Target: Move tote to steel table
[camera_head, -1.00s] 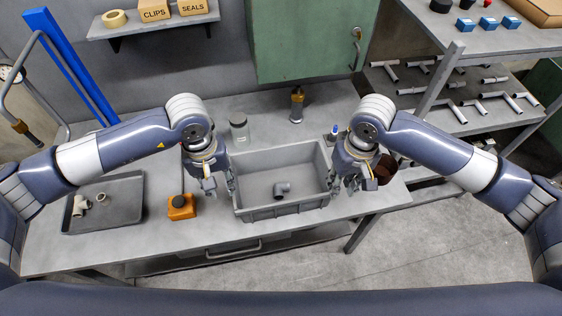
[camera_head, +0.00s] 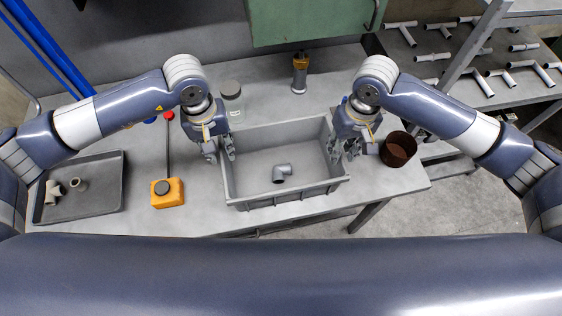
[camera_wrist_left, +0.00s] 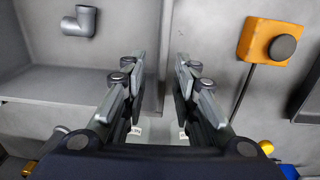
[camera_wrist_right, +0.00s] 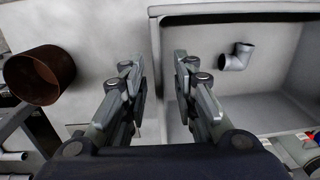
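The grey tote (camera_head: 287,197) stands on the grey table. A grey pipe elbow (camera_head: 283,173) lies inside it, and also shows in the left wrist view (camera_wrist_left: 80,22) and right wrist view (camera_wrist_right: 236,57). My left gripper (camera_head: 220,150) is at the tote's left wall, with one finger on each side of it. My right gripper (camera_head: 343,150) is at the right wall in the same way. Both wrist views show the fingers partly apart, with a gap between the pads at the left (camera_wrist_left: 159,65) and right (camera_wrist_right: 158,70). Firm contact with the walls is not visible.
An orange box with a black button (camera_head: 167,193) and a dark tray (camera_head: 100,200) with pipe fittings are left of the tote. A brown cup (camera_head: 398,149) is right of it. A jar (camera_head: 232,102) and a brass-topped cylinder (camera_head: 300,72) stand behind. A pipe shelf (camera_head: 470,85) is at right.

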